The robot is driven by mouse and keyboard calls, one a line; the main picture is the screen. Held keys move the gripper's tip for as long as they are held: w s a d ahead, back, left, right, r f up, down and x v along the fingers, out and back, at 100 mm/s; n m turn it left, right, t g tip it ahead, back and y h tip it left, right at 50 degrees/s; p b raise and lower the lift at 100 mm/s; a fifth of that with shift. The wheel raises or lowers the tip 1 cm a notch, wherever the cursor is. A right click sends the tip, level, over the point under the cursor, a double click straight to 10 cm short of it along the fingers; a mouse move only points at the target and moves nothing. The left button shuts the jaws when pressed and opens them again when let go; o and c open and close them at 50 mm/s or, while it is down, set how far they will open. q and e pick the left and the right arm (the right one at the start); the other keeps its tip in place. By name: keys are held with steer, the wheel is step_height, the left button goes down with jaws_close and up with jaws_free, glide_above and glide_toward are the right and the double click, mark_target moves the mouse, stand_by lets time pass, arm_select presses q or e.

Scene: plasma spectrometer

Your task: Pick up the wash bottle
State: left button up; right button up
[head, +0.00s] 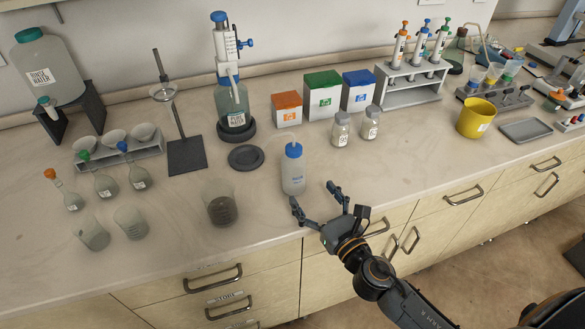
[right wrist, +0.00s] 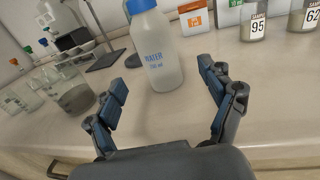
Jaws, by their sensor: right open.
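The wash bottle (head: 292,171) is a translucent white bottle with a blue cap and a thin spout. It stands upright near the front edge of the bench in the head view. In the right wrist view the wash bottle (right wrist: 156,62) shows blue "WATER" lettering, and its top is cut off. My right gripper (head: 312,192) is open and empty just in front of the bottle, at the bench edge. In the right wrist view its two fingers (right wrist: 165,85) spread to the left and right, with the bottle beyond and between them. My left gripper is not in view.
A grey beaker (head: 221,203) stands left of the bottle, and a dark round disc (head: 246,158) lies behind it to the left. Two sample jars (head: 341,130) and coloured boxes (head: 323,96) stand behind to the right.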

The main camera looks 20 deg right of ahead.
mark_target(300, 179)
steer(key=w, duration=0.4)
steer(key=shift+a+p, duration=0.3)
steer(key=shift+a, duration=0.05)
steer(key=shift+w, duration=0.15)
steer(key=w, duration=0.2)
steer(key=w+a+p, duration=0.1)
steer(key=w, duration=0.1)
steer(key=shift+w+a, duration=0.1)
steer(key=shift+w+a+f, duration=0.1)
steer(key=shift+w, duration=0.3)
steer(key=shift+s, duration=0.1)
steer(key=shift+c, duration=0.2)
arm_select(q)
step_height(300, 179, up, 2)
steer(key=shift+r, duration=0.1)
arm_select(e)
steer(key=c, duration=0.8)
